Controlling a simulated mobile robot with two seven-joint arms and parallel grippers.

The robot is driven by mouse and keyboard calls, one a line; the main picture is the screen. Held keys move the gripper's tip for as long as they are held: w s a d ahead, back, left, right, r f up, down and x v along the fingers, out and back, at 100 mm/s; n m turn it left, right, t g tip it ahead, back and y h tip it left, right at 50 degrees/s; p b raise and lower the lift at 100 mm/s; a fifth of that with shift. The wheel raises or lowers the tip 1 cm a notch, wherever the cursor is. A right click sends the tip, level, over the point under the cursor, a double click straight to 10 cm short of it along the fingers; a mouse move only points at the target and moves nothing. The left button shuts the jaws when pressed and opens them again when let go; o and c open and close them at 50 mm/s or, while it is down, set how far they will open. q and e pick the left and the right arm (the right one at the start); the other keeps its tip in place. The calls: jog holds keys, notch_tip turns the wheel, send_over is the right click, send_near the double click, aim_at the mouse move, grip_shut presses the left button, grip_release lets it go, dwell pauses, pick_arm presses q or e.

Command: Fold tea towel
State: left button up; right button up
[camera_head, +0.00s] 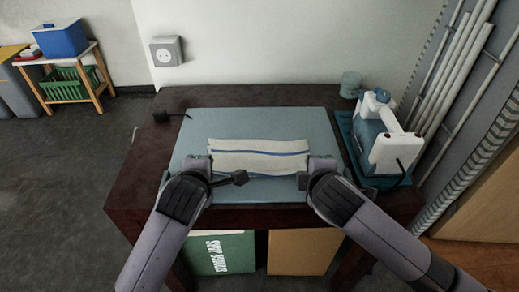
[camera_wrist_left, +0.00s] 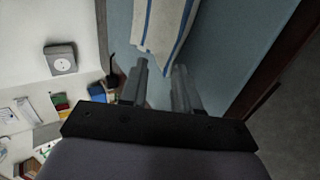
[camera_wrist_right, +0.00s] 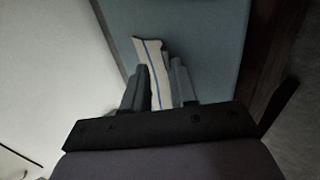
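The tea towel (camera_head: 260,161), cream with blue stripes, lies as a narrow strip across the blue-grey mat (camera_head: 190,128). My left gripper (camera_head: 213,166) is at its left end. In the left wrist view, my left fingers (camera_wrist_left: 161,72) are apart, with the towel (camera_wrist_left: 166,25) in front of and partly between the tips. My right gripper (camera_head: 307,167) is at the right end. In the right wrist view, my right fingers (camera_wrist_right: 160,72) are apart with a strip of towel (camera_wrist_right: 152,50) running between them. Whether either finger touches the cloth is unclear.
A pale green cup (camera_head: 350,84) stands at the back right, and a small black object (camera_head: 161,115) at the back left. The mat behind the towel is clear.

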pick_arm(q)
jog(key=shift+o, duration=0.7)
pick_arm(e)
jog(key=shift+o, duration=1.1)
